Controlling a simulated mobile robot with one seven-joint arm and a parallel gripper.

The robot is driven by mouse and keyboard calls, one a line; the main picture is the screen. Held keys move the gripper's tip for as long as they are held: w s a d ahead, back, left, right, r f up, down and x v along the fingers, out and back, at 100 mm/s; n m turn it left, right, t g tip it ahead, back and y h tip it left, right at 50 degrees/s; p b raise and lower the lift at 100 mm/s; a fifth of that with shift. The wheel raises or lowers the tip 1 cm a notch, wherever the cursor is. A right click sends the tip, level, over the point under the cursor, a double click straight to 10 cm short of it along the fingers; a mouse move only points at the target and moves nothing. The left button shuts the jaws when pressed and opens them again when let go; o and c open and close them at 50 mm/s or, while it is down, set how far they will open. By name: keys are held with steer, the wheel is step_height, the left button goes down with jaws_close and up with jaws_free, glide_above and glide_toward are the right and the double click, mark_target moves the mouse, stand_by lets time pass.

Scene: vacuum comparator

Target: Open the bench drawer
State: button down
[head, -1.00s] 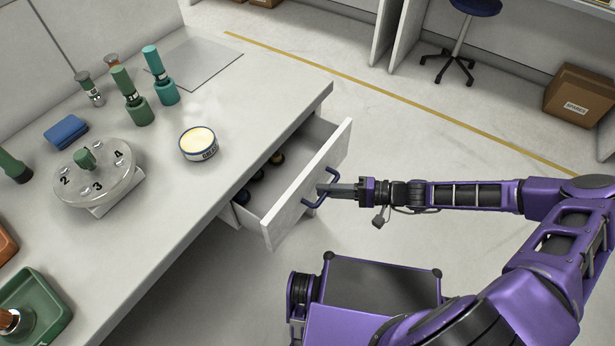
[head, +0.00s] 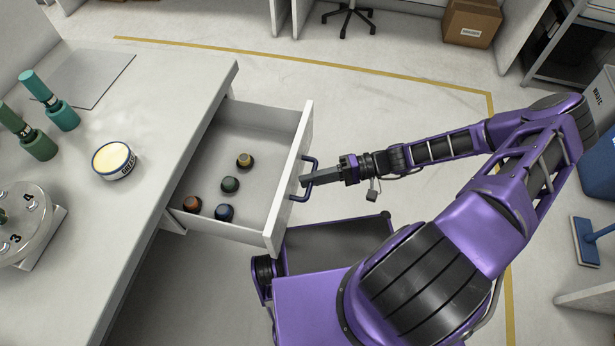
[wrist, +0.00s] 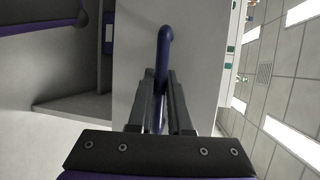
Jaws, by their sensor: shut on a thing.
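The bench drawer (head: 290,196) stands pulled well out from the bench, its white inside visible in the head view. Several small dark round-topped items lie in it, among them a tan-topped one (head: 244,161), a green one (head: 230,184) and a blue one (head: 224,212). The drawer's dark blue bar handle (head: 308,164) is on its front. My gripper (head: 305,181) is shut on this handle. The wrist view shows the handle (wrist: 164,48) between the two fingers (wrist: 160,100), against the pale drawer front (wrist: 205,55).
The bench top (head: 165,90) carries a round labelled tin (head: 114,160), green cylinders (head: 36,143) and a numbered metal turntable (head: 28,222). The floor beyond the drawer is clear. A cardboard box (head: 471,22) and a blue bin (head: 600,170) stand farther off.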

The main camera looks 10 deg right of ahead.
steer(key=c, duration=0.8)
jaws_free()
steer(key=shift+c, duration=0.2)
steer(key=d+r, duration=0.3)
steer(key=d, duration=1.4)
steer(key=shift+w, duration=0.1)
